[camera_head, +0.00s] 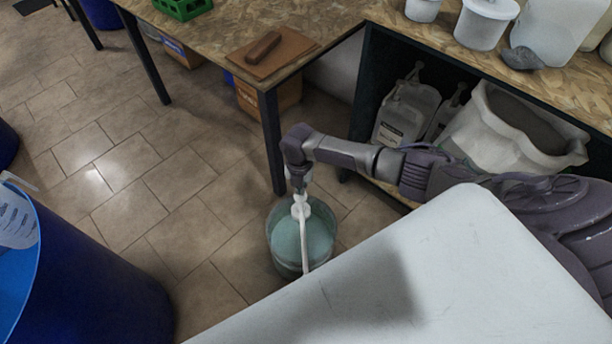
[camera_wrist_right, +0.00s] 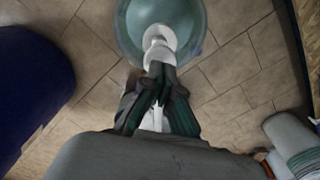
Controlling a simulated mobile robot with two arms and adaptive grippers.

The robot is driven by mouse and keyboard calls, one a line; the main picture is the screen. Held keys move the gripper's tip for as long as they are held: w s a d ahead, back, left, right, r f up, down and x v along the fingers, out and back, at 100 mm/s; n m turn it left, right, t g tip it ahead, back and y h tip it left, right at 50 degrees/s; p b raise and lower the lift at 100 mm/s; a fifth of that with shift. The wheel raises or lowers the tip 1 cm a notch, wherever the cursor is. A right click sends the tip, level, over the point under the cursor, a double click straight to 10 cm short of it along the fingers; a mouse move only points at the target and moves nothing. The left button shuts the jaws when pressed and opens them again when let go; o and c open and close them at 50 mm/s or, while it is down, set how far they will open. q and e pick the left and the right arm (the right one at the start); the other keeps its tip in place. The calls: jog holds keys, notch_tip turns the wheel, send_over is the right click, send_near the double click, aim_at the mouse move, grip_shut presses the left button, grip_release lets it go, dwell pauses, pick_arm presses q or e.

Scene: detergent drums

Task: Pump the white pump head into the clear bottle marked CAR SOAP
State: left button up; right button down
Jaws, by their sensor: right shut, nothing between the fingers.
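My right gripper (camera_head: 299,188) points down, shut and empty, directly above the pump head. In the right wrist view, the shut fingertips (camera_wrist_right: 161,92) overlap the white pump (camera_wrist_right: 157,45), with the bottle (camera_wrist_right: 195,18) beyond. I cannot tell whether the fingers touch the pump. My left gripper is in neither view.
A large blue drum (camera_head: 85,280) stands at the left, with a clear measuring jug (camera_head: 16,218) at its rim. The wooden bench (camera_head: 225,25) has its dark leg (camera_head: 272,140) close behind the bottle. White jugs (camera_head: 405,112) sit on the low shelf. Floor left of the bottle is clear.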

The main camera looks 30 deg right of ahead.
aim_at(301, 198)
dwell(0.6)
jog(key=shift+f+b, duration=2.75)
jog(key=shift+f, duration=0.3)
jog(key=shift+r, duration=0.15)
notch_tip(301, 198, up, 6)
jog(key=p, duration=0.6)
